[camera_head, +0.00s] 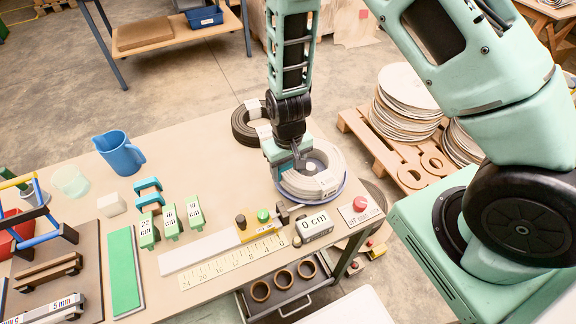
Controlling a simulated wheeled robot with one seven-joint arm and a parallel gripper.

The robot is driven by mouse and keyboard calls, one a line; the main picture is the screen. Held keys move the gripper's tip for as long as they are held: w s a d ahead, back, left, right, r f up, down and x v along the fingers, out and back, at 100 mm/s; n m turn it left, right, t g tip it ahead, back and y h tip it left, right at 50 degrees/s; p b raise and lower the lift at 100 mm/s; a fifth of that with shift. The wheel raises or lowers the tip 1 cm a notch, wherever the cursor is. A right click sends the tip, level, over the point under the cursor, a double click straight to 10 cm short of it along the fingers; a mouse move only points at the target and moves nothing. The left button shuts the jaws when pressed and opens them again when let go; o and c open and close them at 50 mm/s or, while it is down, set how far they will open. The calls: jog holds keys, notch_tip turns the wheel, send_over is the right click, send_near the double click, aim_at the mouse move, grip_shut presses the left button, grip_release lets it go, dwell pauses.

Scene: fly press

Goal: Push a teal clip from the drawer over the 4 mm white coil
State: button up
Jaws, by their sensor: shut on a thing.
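The white coil (320,184) lies flat near the table's right end, with a blue line around its lower edge. My gripper (299,164) is over the coil's upper left part, pointing down. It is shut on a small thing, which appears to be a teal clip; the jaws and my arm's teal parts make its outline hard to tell. I cannot tell whether it touches the coil. Two teal clip-like pieces (148,186) stand on the table at left. The open drawer (287,306) below the front edge shows several brown rings.
A dark coil (246,124) lies behind my gripper. Green labelled blocks (170,221) and a blue jug (119,153) stand left.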

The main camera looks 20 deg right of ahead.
jog(key=shift+f+b, duration=0.7)
jog(key=shift+f, duration=0.35)
dwell(0.7)
jog(key=o, duration=1.3)
jog(key=shift+d, duration=0.1)
jog(key=shift+c, duration=0.6)
jog(key=shift+d, duration=0.1)
